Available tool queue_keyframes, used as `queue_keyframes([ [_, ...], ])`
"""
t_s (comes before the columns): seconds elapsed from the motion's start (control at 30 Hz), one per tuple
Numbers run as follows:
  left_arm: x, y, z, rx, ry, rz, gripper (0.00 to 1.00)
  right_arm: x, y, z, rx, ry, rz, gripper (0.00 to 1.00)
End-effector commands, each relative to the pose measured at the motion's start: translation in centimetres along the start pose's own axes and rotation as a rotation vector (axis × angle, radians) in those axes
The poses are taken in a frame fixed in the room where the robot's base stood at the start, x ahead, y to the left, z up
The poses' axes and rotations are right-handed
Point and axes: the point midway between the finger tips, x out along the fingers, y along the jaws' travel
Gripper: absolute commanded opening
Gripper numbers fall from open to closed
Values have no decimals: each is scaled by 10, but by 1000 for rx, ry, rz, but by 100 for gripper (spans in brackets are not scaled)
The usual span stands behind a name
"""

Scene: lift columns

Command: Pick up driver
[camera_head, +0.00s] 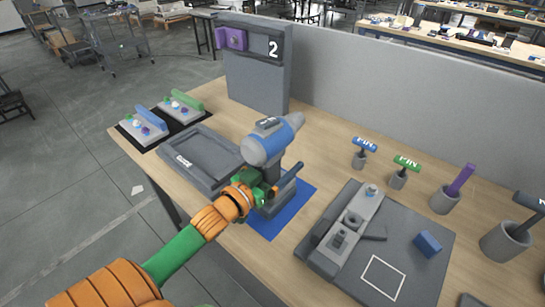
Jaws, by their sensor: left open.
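The driver (267,142) is a blue and grey power drill. It stands upright on a blue mat (262,227) at the front middle of the table. My left gripper (272,188) is open at the driver's handle, with its fingers close around or beside it. Whether the fingers touch the handle cannot be told, since the gripper and wrist hide part of it. My right gripper is not in view.
A grey tray (219,143) lies left of the driver. A grey fixture board (430,270) with a blue block is to the right. Cups holding pin tools (398,179) stand behind it. A grey partition (380,110) closes off the back.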

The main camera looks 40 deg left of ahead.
Motion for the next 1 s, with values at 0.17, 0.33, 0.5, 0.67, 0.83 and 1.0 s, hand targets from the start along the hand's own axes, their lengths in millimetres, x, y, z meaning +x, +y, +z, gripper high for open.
queue_keyframes([
  [0.17,0,0,0,0,-1,0,77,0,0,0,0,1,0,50],
  [0.33,0,0,1,0,-1,0,31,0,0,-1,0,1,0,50],
  [0.5,-1,0,1,0,-1,0,0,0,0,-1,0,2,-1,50],
  [0.67,-1,0,1,0,-1,0,0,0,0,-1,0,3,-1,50],
  [0.83,-1,0,1,-1,-1,0,0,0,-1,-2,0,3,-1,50],
  [1.0,-1,0,1,-1,-1,0,0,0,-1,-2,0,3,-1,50],
])
